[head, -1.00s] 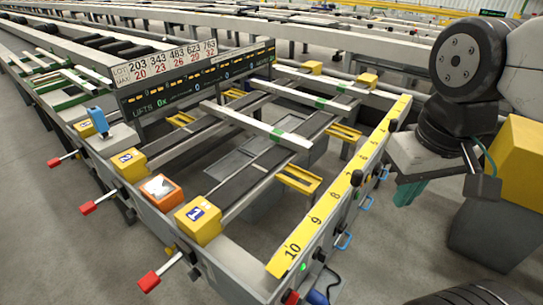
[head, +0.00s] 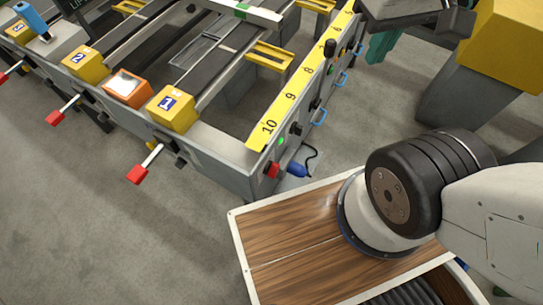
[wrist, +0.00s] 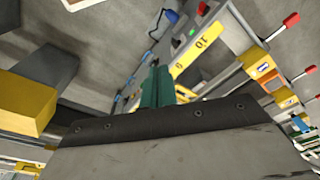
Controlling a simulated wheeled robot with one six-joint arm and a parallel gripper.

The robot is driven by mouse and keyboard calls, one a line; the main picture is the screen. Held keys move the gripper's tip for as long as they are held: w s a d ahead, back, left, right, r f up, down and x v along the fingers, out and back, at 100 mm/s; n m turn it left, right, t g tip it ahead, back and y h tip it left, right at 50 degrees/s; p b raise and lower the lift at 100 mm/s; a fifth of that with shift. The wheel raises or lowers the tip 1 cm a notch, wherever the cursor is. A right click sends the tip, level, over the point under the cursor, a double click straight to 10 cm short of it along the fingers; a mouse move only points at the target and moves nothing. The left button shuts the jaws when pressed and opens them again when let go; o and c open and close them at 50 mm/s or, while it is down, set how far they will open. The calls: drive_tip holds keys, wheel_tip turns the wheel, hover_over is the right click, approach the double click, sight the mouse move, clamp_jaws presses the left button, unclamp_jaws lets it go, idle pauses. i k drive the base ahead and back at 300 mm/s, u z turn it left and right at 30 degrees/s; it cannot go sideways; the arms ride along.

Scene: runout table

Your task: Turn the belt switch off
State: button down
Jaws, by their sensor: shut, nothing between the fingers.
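The runout table's end panel carries a row of controls in the head view: a red knob (head: 272,170), a green light (head: 281,140), a black knob (head: 296,128) and more small black controls further back. I cannot tell which is the belt switch or how it is set. My gripper (head: 382,46), with teal fingers, is at the top right of the head view, right of the panel and apart from it. In the wrist view its fingers (wrist: 157,88) are together and empty, with the yellow numbered strip (wrist: 207,40) behind them.
Blue handles (head: 320,117) stick out along the panel. A blue plug with a black cable (head: 298,170) sits low at the corner. Red-tipped levers (head: 137,174) jut from the front beside yellow blocks (head: 172,108) and an orange box (head: 127,88). Grey floor is clear at lower left.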

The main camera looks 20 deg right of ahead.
sight(270, 169)
drive_tip(key=k, duration=0.5)
drive_tip(key=z, duration=1.7)
drive_tip(key=k, duration=1.05)
drive_tip(key=u, duration=1.75)
drive_tip(key=i, duration=0.5)
drive_tip(key=u, duration=0.05)
